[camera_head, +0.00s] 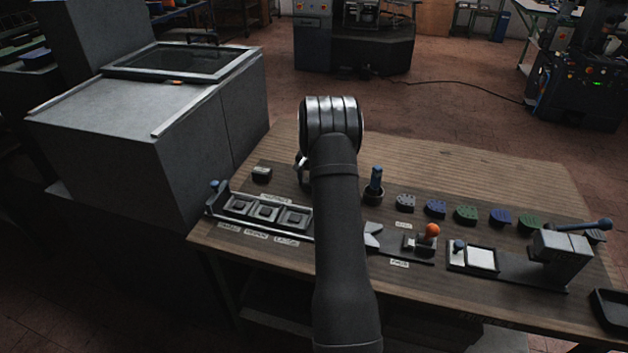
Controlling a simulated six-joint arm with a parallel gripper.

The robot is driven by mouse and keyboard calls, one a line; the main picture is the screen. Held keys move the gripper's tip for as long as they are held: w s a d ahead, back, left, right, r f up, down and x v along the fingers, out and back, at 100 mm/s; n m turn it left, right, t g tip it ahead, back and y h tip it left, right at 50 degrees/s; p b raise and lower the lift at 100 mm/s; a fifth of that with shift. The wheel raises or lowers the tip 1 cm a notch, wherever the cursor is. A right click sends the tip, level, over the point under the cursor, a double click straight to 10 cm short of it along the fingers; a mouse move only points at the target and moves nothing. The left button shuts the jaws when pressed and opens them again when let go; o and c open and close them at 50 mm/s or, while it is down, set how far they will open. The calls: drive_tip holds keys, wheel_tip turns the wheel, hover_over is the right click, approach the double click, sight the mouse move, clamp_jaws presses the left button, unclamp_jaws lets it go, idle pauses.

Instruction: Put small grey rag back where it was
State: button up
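A small grey object (262,173) lies on the wooden table at its back left, behind the long tray. It may be the grey rag, but it is too small and dark to be sure. My arm stands across the middle of the view and hides part of the table. Only a small part of my gripper (302,166) shows at the left edge of the arm, to the right of the grey object and apart from it. The fingers are hidden, so I cannot see whether they hold anything.
A long tray with square compartments (233,196) lies at the table's left. A blue-handled tool stands in a round holder (374,196). Several coloured heel-like blocks (466,214) form a row. An orange-knobbed clamp (420,244) and a lever press (560,258) stand front right. The back right is clear.

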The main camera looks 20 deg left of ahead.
wheel_tip(320, 180, up, 12)
drive_tip(key=shift+r, duration=0.2)
idle(0.5)
wheel_tip(320, 180, down, 12)
drive_tip(key=shift+f, duration=0.1)
drive_tip(key=shift+w+r, duration=0.1)
drive_tip(key=shift+r, duration=1.65)
